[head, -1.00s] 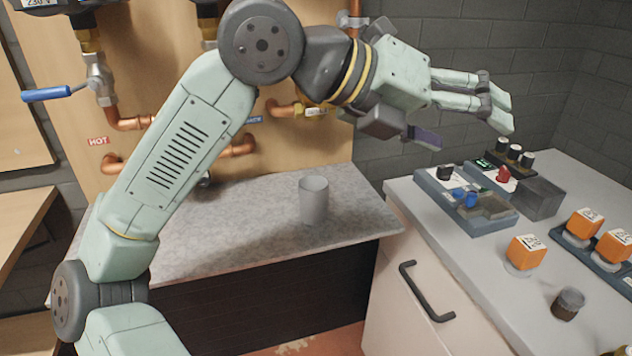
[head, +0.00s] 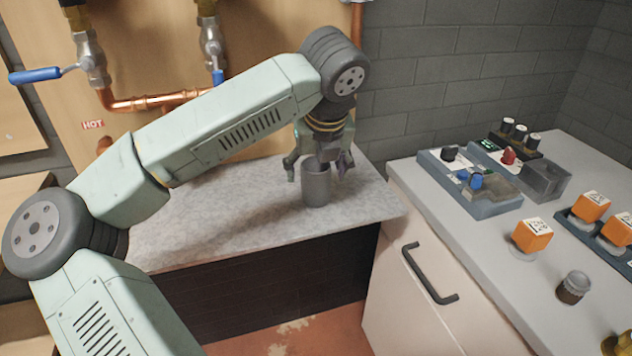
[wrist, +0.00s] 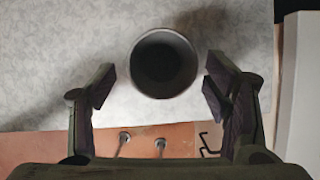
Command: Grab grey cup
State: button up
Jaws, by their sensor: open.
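The grey cup (head: 316,187) stands upright on the grey stone-look counter (head: 220,228) in the head view. My gripper (head: 318,168) is open and points down just above and behind the cup, with its fingers spread to either side. In the wrist view the cup (wrist: 163,63) is seen from above, its dark round mouth facing the camera. The open fingers of my gripper (wrist: 160,92) lie left and right of the cup, with a gap on each side. I cannot tell whether the fingertips reach below the rim.
A white cabinet (head: 405,325) with a black handle stands right of the counter. Its top holds a blue control box (head: 470,190), orange cubes (head: 532,235) and a small jar (head: 573,287). Copper pipes (head: 150,102) and a blue-handled valve (head: 35,75) are on the wall behind.

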jog(key=shift+p+x, duration=0.4)
jog(key=shift+x, duration=1.55)
jog(key=shift+d, duration=0.1)
jog(key=shift+c, duration=0.5)
jog(key=c, duration=1.1)
jog(key=shift+r, duration=0.1)
jog(key=shift+c, duration=0.2)
